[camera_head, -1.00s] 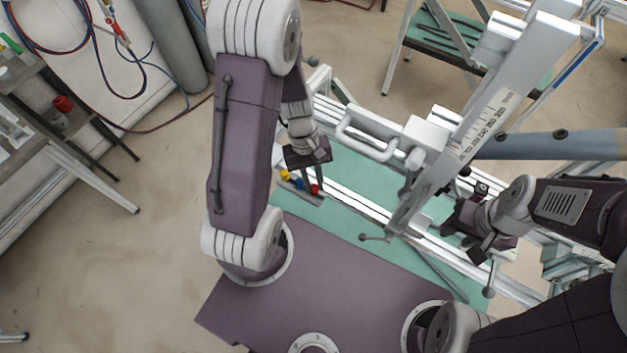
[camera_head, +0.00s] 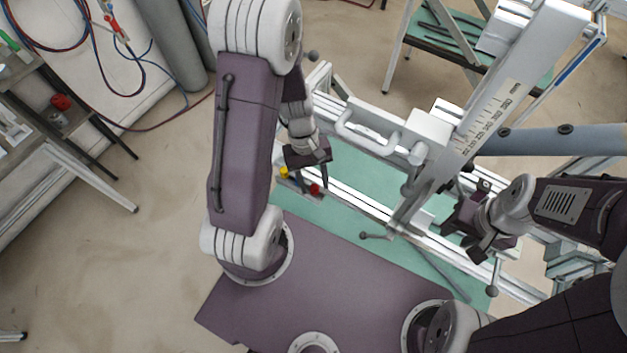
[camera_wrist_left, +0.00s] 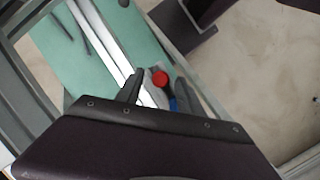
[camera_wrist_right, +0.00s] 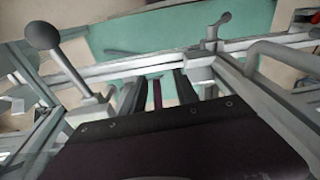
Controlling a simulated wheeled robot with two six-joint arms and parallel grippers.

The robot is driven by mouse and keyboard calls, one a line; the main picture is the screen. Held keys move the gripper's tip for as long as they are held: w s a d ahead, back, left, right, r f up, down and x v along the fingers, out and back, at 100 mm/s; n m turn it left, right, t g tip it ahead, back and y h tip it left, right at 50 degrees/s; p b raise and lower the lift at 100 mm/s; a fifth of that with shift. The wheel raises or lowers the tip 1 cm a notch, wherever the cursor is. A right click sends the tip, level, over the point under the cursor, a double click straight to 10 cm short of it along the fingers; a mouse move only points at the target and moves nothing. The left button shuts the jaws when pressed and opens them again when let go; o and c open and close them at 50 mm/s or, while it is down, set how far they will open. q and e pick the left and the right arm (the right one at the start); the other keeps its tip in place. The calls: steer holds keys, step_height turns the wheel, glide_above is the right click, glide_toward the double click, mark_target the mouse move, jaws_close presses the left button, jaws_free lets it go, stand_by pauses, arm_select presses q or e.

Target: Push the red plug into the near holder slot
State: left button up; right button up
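The red plug (camera_head: 314,189) stands in a small grey holder on the near rail, below my left gripper in the head view. The red plug's round top also shows in the left wrist view (camera_wrist_left: 159,80). A yellow plug (camera_head: 284,172) stands at the left end of the row. A blue plug (camera_wrist_left: 172,103) shows partly in the left wrist view, close to the red one. My left gripper (camera_head: 312,180) is open, pointing down over the row; contact with a plug cannot be told. My right gripper (camera_wrist_right: 158,95) has its fingers apart at the frame's right side. The holder slots are hidden.
A white upright with a scale (camera_head: 490,115) and a white handle (camera_head: 365,135) stand between my arms. A lever with a ball end (camera_head: 375,237) sticks out below it. Green panel (camera_head: 345,222) fills the frame. A grey tube (camera_head: 560,143) crosses at right.

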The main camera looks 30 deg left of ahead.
arm_select(q)
steer(key=v, duration=0.9)
steer(key=shift+p, duration=0.45)
